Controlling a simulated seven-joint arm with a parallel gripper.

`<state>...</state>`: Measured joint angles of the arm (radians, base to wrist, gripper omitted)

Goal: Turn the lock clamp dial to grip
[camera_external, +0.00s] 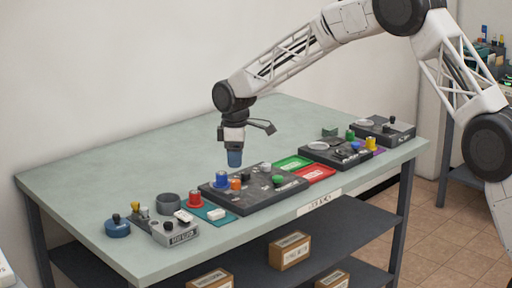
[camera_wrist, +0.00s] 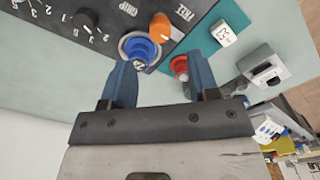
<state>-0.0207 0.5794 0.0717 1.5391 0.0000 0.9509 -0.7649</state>
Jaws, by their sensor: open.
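The orange dial (camera_wrist: 160,27) sits on the dark panel (camera_wrist: 105,42), between the printed words GRIP and FREE; I take it as the lock clamp dial. Where it points is hard to tell. It also shows in the external view (camera_external: 236,184). My gripper (camera_wrist: 160,62) is open and empty, with its blue fingers apart. In the external view my gripper (camera_external: 235,160) hangs pointing down above the panel's left part, apart from the dial. A blue knob (camera_wrist: 138,47) is right beside the orange dial, nearer my fingers in the wrist view.
A red knob (camera_external: 194,199) and a white labelled block (camera_external: 216,214) stand on a teal mat left of the panel. A black knob (camera_wrist: 87,18) with numbers is on the panel. A green knob (camera_external: 278,180) is at its right. The table's back (camera_external: 130,150) is clear.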

